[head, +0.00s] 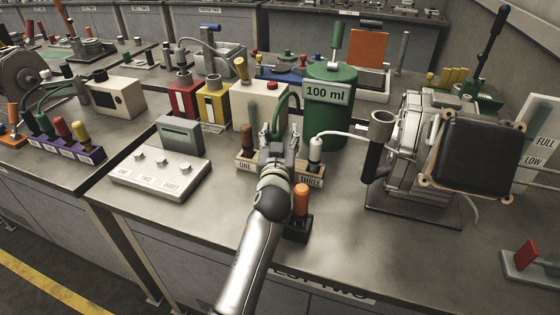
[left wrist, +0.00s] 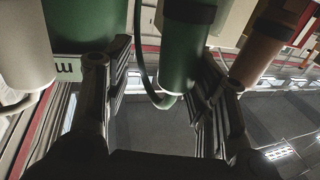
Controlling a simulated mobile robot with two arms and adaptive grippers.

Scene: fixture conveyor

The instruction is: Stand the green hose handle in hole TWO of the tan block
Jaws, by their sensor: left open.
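The tan block (head: 241,157) stands on the bench, with labels ONE and THREE showing; my left gripper hides its middle. A brown handle (head: 248,137) stands at ONE and a white handle (head: 315,150) at THREE. My left gripper (head: 280,137) is open at the block's middle. In the left wrist view, turned upside down, the green hose handle (left wrist: 186,55) shows between the spread fingers, between the white handle (left wrist: 22,50) and the brown handle (left wrist: 262,50). Its green hose (head: 295,98) arches up behind the gripper. The handle's seat in the block is hidden. My right gripper is not in view.
A green 100 ml canister (head: 328,125) stands close behind the block. An orange handle in a black holder (head: 298,228) stands in front, right of my arm. A switch box (head: 160,180) is left; a large machine (head: 470,155) is right.

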